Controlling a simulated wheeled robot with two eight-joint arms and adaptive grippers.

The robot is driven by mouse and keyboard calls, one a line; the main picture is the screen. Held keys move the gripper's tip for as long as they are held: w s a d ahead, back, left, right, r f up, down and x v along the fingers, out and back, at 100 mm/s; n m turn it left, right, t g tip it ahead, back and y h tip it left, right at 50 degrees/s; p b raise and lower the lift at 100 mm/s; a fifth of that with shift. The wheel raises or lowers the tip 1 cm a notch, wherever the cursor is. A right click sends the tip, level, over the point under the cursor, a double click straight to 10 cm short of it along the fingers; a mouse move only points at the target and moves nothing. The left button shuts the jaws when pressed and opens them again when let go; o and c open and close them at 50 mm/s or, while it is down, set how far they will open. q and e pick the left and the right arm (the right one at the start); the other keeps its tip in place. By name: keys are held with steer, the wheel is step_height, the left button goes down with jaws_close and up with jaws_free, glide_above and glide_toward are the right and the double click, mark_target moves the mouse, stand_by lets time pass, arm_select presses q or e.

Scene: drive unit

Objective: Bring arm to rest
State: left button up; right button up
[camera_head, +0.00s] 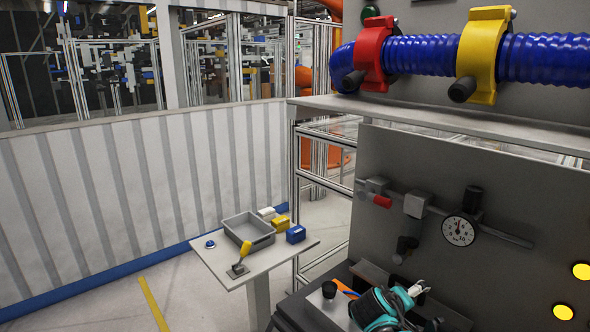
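Neither of my grippers nor my arms shows in the head view. The drive unit's grey panel (400,165) fills the right side. It carries a round pressure gauge (458,231), a red-tipped valve fitting (378,194) and two lit yellow buttons (581,271). Above it, a blue corrugated hose (425,55) runs sideways, held by a red clamp (371,53) and a yellow clamp (482,55).
A small grey table (226,274) holds a grey bin (248,231), a yellow-handled tool (238,262) and small boxes (296,234). A teal-and-black device (378,308) lies on a dark surface at the bottom. A white corrugated wall (100,190) stands left. Floor is free at lower left.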

steer(key=s+a+f+m+y, duration=0.1)
steer(key=s+a+f+y, duration=0.1)
steer(key=s, duration=0.5)
steer(key=s+a+f+m+y, duration=0.1)
steer(key=s+a+f+y, duration=0.1)
steer(key=s+a, duration=0.3)
steer(key=s+a+f+m+y, duration=0.2)
steer(key=s+a+y, duration=0.1)
steer(key=s, duration=0.7)
steer(key=shift+s+a+f+g+y, duration=0.15)
steer(key=shift+s+f+g+y, duration=0.15)
steer(key=shift+s+g, duration=0.1)
